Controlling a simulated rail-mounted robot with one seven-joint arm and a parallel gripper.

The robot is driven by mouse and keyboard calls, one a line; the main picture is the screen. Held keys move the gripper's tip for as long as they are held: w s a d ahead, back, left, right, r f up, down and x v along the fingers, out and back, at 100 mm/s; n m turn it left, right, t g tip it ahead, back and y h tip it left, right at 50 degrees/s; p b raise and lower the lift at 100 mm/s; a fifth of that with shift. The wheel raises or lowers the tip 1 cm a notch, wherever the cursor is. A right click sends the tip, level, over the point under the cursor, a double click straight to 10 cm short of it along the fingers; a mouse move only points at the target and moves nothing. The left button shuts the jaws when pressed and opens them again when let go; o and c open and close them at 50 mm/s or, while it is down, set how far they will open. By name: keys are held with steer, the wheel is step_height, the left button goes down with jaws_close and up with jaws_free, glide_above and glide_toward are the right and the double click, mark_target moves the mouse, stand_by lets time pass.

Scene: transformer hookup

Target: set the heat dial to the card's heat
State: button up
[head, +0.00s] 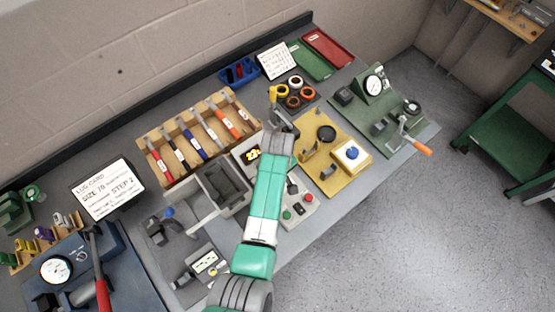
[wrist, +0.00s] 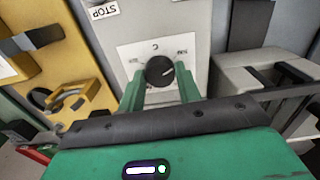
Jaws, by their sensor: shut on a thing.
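The heat dial (wrist: 160,71) is a round black knob on a pale plate in the wrist view. Its light pointer mark is on the right side of the knob. Small labels on the plate are too small to read surely. My gripper (wrist: 159,88) has its green fingers on both sides of the dial, shut on it. In the head view my arm hides the dial and the fingertips. A white lug card (head: 107,188) stands at the left, showing "SIZE 70" and "STEP 2"; its smaller line is unreadable. A second white card (head: 272,61) stands at the back, also unreadable.
A yellow fixture (head: 352,180) stands right of my arm and a grey open box (head: 222,187) left of it. A control plate (head: 296,212) with red and green buttons lies by the front edge. A wooden rack (head: 180,165) of coloured-handled tools stands behind.

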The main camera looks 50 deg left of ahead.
steer(key=m+p, duration=0.1)
steer(key=m, duration=0.3)
steer(key=shift+r, duration=0.15)
steer(key=m+p, duration=0.1)
steer(key=m, duration=0.2)
steer(key=shift+m, duration=0.4)
steer(key=m+p, duration=0.1)
steer(key=m, duration=0.6)
steer(key=o, duration=1)
step_height(320, 180, up, 8)
steer(key=shift+f+p, duration=0.2)
steer(key=shift+p, duration=0.1)
